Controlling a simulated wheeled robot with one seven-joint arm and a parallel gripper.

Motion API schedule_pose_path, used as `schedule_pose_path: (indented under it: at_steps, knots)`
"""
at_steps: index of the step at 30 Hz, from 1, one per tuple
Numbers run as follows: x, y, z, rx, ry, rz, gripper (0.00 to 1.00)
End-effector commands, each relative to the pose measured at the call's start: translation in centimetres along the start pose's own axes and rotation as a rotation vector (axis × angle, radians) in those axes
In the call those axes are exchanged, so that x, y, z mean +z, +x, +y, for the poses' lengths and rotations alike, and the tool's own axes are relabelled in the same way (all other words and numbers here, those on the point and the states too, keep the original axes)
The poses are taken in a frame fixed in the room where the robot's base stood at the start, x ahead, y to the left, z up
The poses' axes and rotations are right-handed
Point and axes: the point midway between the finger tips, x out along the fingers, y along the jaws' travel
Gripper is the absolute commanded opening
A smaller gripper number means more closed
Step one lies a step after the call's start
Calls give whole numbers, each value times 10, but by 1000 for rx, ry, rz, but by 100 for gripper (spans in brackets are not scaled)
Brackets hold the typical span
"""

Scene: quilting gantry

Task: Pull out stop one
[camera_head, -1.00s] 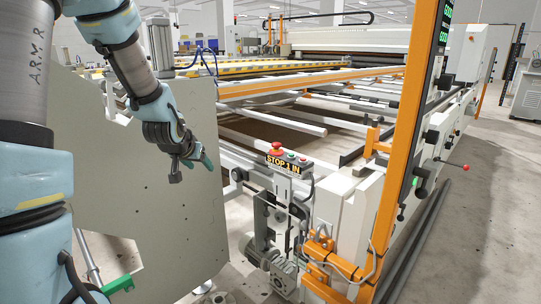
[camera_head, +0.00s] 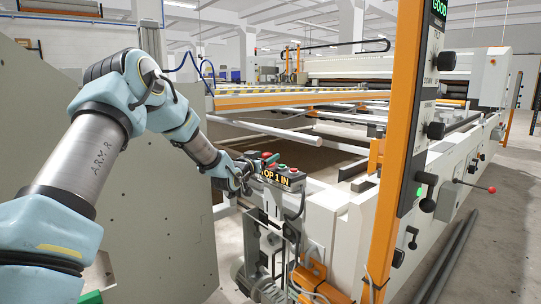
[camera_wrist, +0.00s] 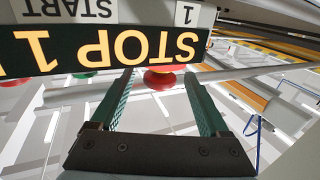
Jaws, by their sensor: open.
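The stop one button is a red mushroom head (camera_wrist: 160,79) on a small control box with a lit "STOP 1" sign (camera_wrist: 110,46), upside down in the wrist view. In the head view the box (camera_head: 289,184) stands on the machine's near corner, and its sign reads "OP 1 IN", the first letters covered by my gripper. My gripper (camera_head: 256,165) is open at the box's left end. In the wrist view its two green fingers (camera_wrist: 160,84) lie on either side of the red head, with gaps visible. I cannot tell whether they touch it.
Further buttons, one green (camera_wrist: 84,76), sit along the same box. An orange post (camera_head: 398,150) with a display rises to the right. A large grey panel (camera_head: 150,210) stands at the left, behind my arm. White rails of the gantry stretch behind the box.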

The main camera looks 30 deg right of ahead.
Motion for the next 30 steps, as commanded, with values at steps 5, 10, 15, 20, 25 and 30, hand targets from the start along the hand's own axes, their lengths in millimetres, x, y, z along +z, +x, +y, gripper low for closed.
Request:
schedule_pose_path:
  at_steps: [5,10,15,20,25,30]
  knots:
    - [0,28,0,0,0,0,79]
    - [0,41,0,0,1,-1,79]
    - [0,45,0,0,1,-2,79]
    - [0,45,0,0,0,-2,79]
    - [0,45,0,0,0,-2,63]
    - [0,45,0,0,0,-2,44]
